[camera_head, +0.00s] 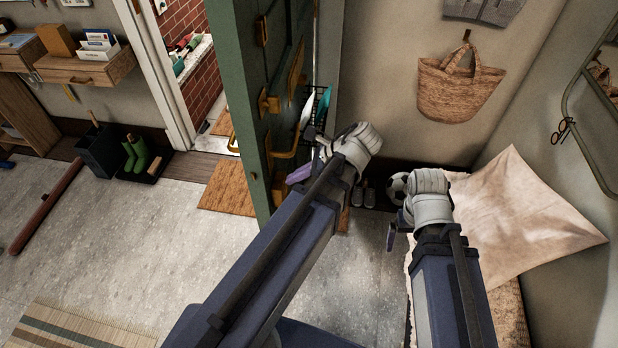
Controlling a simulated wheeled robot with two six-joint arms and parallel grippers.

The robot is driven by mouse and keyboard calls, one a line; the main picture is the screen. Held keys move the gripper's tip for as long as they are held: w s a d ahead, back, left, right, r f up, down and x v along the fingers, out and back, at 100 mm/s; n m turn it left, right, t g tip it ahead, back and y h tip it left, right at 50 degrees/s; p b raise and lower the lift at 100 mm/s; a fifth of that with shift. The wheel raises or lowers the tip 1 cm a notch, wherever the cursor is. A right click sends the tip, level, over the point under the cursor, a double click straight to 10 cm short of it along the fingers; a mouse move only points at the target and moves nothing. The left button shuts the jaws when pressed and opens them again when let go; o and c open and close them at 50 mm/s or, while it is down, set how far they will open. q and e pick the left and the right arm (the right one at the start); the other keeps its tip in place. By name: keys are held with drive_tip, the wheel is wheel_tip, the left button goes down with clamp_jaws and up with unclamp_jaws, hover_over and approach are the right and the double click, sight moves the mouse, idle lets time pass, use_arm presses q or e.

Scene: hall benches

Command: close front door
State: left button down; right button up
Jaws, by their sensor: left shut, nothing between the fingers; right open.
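The green front door (241,75) stands open, swung into the hall, with brick wall and daylight showing through the doorway to its left. Brass fittings and a brass handle (283,152) are on its right-hand face. My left gripper (304,163) is shut and empty beside that face, close to the handle. I cannot tell whether it touches the door. My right gripper (391,232) is open and empty, further right, above the floor near the bench. My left forearm hides part of the floor near the door's foot.
A doormat (228,187) lies on the floor at the doorway. Green boots (136,153) stand on a tray to the left. A bench with a pale cushion (525,205) is at the right, with a football (397,187) near it. The tiled floor left of the door is mostly clear.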

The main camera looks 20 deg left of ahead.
sight(272, 180)
use_arm(q)
drive_tip(key=shift+s+a+r, duration=0.1)
drive_tip(key=shift+s+a, duration=0.15)
drive_tip(key=shift+a, duration=0.6)
drive_tip(key=shift+s+a+r, duration=0.1)
drive_tip(key=shift+s+a, duration=0.1)
drive_tip(key=shift+a, duration=0.6)
